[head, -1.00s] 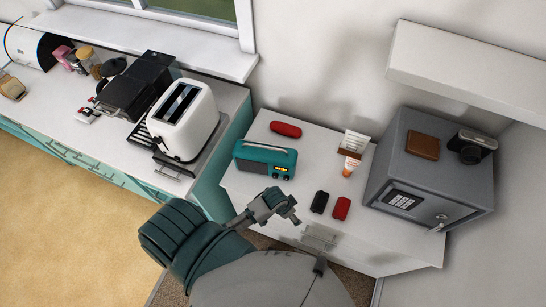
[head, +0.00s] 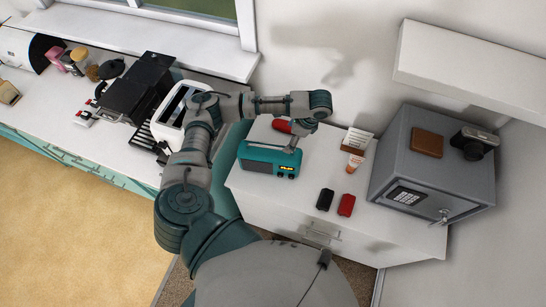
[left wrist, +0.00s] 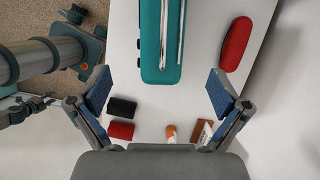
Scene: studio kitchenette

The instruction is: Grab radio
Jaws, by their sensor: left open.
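The teal radio (head: 268,160) stands on the white cabinet, its dial side toward the front. In the left wrist view the radio (left wrist: 150,60) shows from above, with silver bars along its top. My left gripper (head: 293,137) hangs above the radio's far side, partly hidden by my wrist in the head view. In the left wrist view my left gripper (left wrist: 162,92) is open and empty. The radio's end lies between its spread fingers in the picture. I cannot tell the height gap. I cannot make out my right gripper in either view.
A red case (head: 281,126) lies behind the radio, partly hidden. A black item (head: 325,199), a red item (head: 346,205), an orange-and-white tube (head: 354,162) and a grey safe (head: 432,175) are to the right. A white toaster (head: 170,108) stands at the left.

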